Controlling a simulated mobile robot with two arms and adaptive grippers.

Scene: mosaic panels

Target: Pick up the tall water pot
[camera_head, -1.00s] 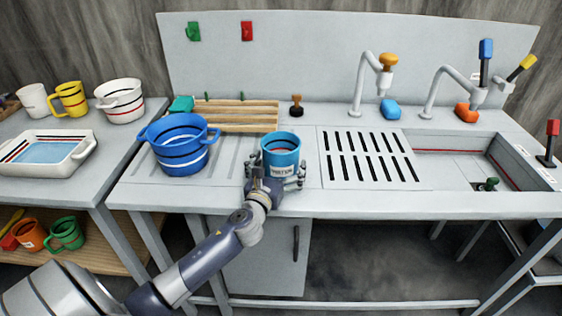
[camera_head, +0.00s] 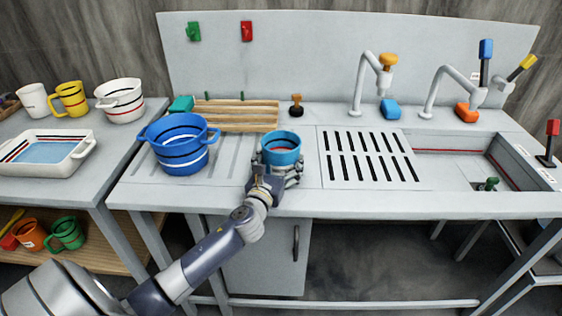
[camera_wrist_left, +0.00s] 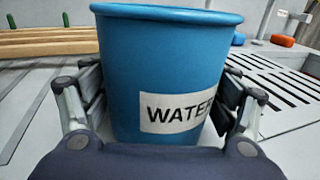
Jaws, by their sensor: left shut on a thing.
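The tall water pot (camera_head: 282,157) is a blue cup-like pot at the front of the counter. In the left wrist view the pot (camera_wrist_left: 165,60) fills the middle, upright, with a white label whose visible part reads "WATE". My left gripper (camera_head: 280,176) is shut on the pot, with a finger on each side of it in the left wrist view (camera_wrist_left: 163,105). The pot's base is hidden, so I cannot tell whether it touches the counter. My right gripper is not in view.
A blue two-handled pot (camera_head: 180,158) stands just left. A wooden rack (camera_head: 235,118) lies behind, and a slotted drain (camera_head: 370,157) is to the right. Taps (camera_head: 365,85) rise at the back. The counter's front edge (camera_head: 340,208) is close to my gripper.

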